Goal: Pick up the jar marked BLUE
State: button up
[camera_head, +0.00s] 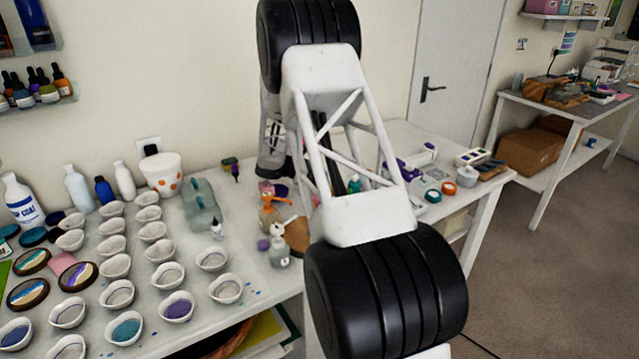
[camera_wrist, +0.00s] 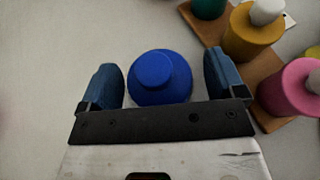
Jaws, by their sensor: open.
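A blue round jar (camera_wrist: 160,78), seen from above in the wrist view, stands on the white tabletop. No lettering on it can be read. My gripper (camera_wrist: 161,84) is open, with one blue finger to the left of the jar and one to the right. In the head view my arm covers the middle of the table, and I cannot make out this jar or the gripper there.
To the right in the wrist view, a yellow bottle (camera_wrist: 250,35), a pink bottle (camera_wrist: 290,90) and a green one (camera_wrist: 208,8) stand on or beside a wooden board (camera_wrist: 268,70), close to the right finger. In the head view, several white cups (camera_head: 225,288) fill the table's left side.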

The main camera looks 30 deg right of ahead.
dwell(0.3)
jog(key=c, duration=1.1)
jog(key=shift+r, duration=0.35)
jog(key=shift+c, duration=0.9)
jog(key=shift+r, duration=4.7)
